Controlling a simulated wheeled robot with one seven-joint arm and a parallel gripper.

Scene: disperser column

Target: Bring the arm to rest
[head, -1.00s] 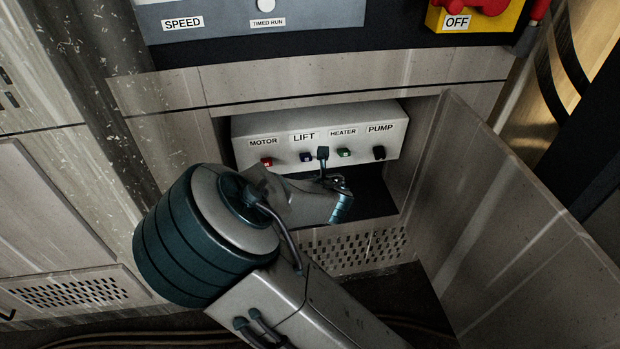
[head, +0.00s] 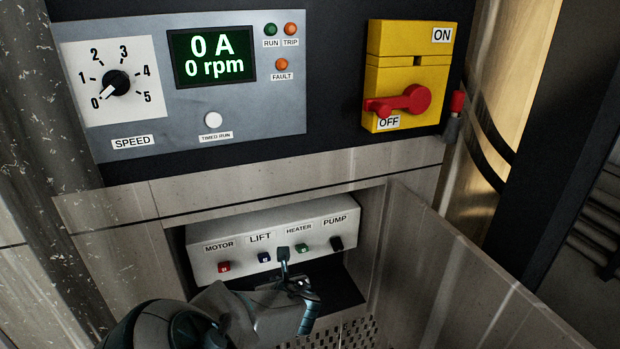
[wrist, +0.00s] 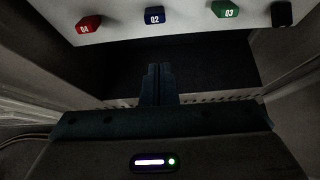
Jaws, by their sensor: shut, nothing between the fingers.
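My gripper (head: 283,252) shows at the lower middle of the head view, inside the open recess below the control panel. Its fingers point up in front of the white connector box (head: 205,264), between the blue plug (head: 263,257) and the green plug (head: 302,249) as seen there. In the wrist view the two fingers (wrist: 158,70) lie together with nothing between them. They end over the dark space under the box, apart from the plugs. My arm comes in from the bottom left of the head view and is partly cut off.
The red plug (head: 224,267) and black plug (head: 337,243) also sit on the box. An open door (head: 450,285) stands to the right of the recess. Above are the speed dial (head: 117,83), a display (head: 212,57) reading 0 A, 0 rpm, and the red switch handle (head: 405,99) at OFF.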

